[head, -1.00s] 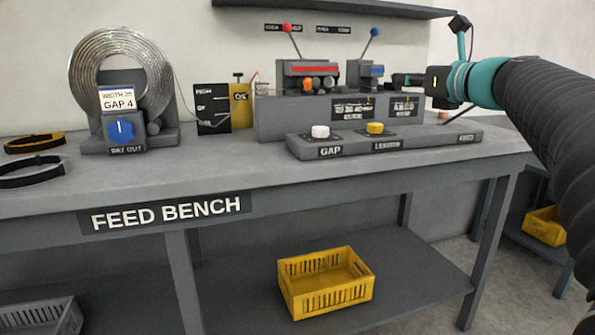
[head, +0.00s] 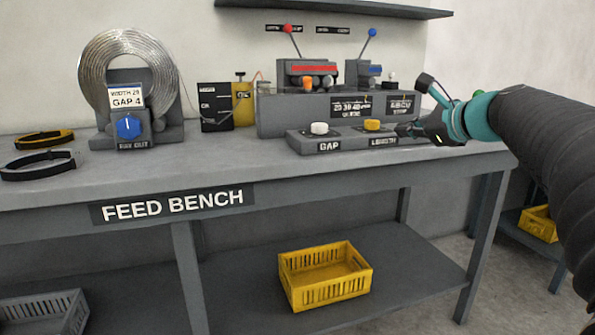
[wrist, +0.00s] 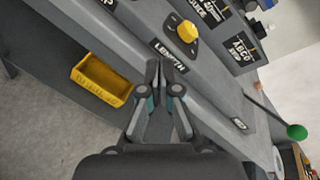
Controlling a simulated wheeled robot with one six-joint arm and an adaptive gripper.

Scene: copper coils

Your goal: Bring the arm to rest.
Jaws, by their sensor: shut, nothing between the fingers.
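My gripper (head: 408,130) is at the right end of the feed bench (head: 120,178), level with the front control block and hiding its right part. In the wrist view my gripper (wrist: 160,72) has its fingers together with nothing between them. It is over the front edge of the block, just below the LENGTH label (wrist: 167,55). The yellow knob (head: 372,125) is left of the fingertips in the head view, apart from them. In the wrist view the yellow knob (wrist: 187,31) is beyond the fingertips.
A white knob (head: 319,128) is left of the yellow one. Levers with a red ball (head: 287,28) and a blue ball (head: 372,33) rise behind. A yellow crate (head: 325,290) sits on the lower shelf.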

